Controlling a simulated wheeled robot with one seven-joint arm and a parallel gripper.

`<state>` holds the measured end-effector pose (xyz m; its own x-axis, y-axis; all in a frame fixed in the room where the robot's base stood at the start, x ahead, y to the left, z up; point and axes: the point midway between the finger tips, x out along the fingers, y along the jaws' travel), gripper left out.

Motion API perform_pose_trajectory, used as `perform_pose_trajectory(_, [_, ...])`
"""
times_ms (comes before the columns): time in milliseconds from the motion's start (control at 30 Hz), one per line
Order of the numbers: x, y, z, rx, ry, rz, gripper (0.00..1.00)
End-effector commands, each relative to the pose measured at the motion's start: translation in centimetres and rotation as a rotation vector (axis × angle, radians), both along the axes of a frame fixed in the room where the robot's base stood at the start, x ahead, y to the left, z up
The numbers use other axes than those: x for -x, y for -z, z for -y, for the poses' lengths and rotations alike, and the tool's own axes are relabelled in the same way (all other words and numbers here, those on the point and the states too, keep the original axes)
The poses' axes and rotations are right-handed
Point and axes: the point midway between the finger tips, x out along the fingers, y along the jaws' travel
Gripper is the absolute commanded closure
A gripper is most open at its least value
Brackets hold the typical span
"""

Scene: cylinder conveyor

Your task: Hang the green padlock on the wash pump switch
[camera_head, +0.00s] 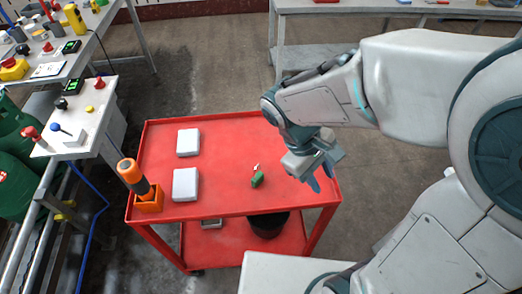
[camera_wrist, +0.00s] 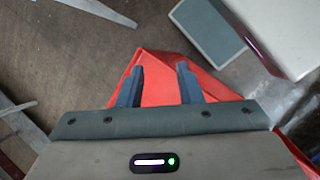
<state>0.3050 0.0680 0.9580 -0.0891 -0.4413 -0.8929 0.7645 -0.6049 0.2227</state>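The green padlock (camera_head: 258,180) lies on the red cart's top, right of its middle, with a small white and red part beside it. My gripper (camera_head: 320,180) is over the cart's right end, to the right of the padlock and apart from it. In the wrist view my gripper's two fingers (camera_wrist: 160,74) are spread with nothing between them; the padlock does not show there. Switches with a red knob (camera_head: 30,132) and a blue knob (camera_head: 57,127) stand on a white panel at the left. I cannot tell which one is the wash pump switch.
The red cart (camera_head: 225,200) also bears two white boxes (camera_head: 187,142) (camera_head: 185,184) and an orange-handled tool in an orange holder (camera_head: 149,200). Green cylinders (camera_head: 20,155) stand at the far left. Workbenches line the back. Floor lies clear between the cart and the back bench.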

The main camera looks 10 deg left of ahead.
Motion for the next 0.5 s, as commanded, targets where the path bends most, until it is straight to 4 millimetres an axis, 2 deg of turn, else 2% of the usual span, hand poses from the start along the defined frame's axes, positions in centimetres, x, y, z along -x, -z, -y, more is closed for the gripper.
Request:
perform_pose_trajectory(33, [-0.1, 0.8, -1.3, 0.07, -0.108, -0.05, 0.68])
perform_pose_trajectory(267, [-0.6, 3.5, -6.4, 0.423, -0.561, -0.201, 0.68])
perform_pose_trajectory(500, [0.4, 6.5, -13.9, 0.84, -1.009, -0.259, 0.68])
